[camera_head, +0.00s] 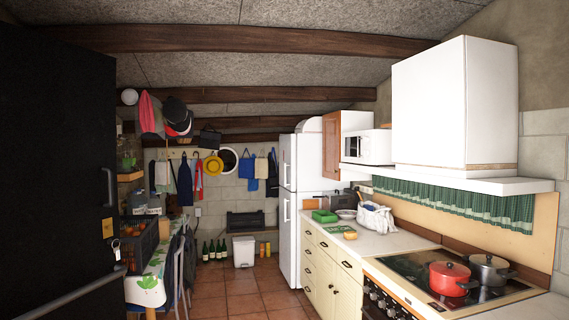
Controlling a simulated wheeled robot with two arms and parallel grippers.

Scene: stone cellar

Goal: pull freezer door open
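A tall white fridge-freezer (313,215) stands at the far end of the kitchen row, right of the middle. Its front is seen at a steep angle, facing left. It has a shorter upper door (288,162) and a longer lower door (287,240). Both doors look shut. A vertical handle (285,174) shows on the upper door and another handle (285,210) on the lower one. I cannot tell which door is the freezer's. Neither of my grippers is in view.
A tiled floor (240,294) runs clear toward the fridge-freezer. Cream cabinets (328,274) and a stove with a red pot (449,278) line the right. A black door (60,170) and a cluttered table (152,262) stand left. A white bin (244,252) is at the back.

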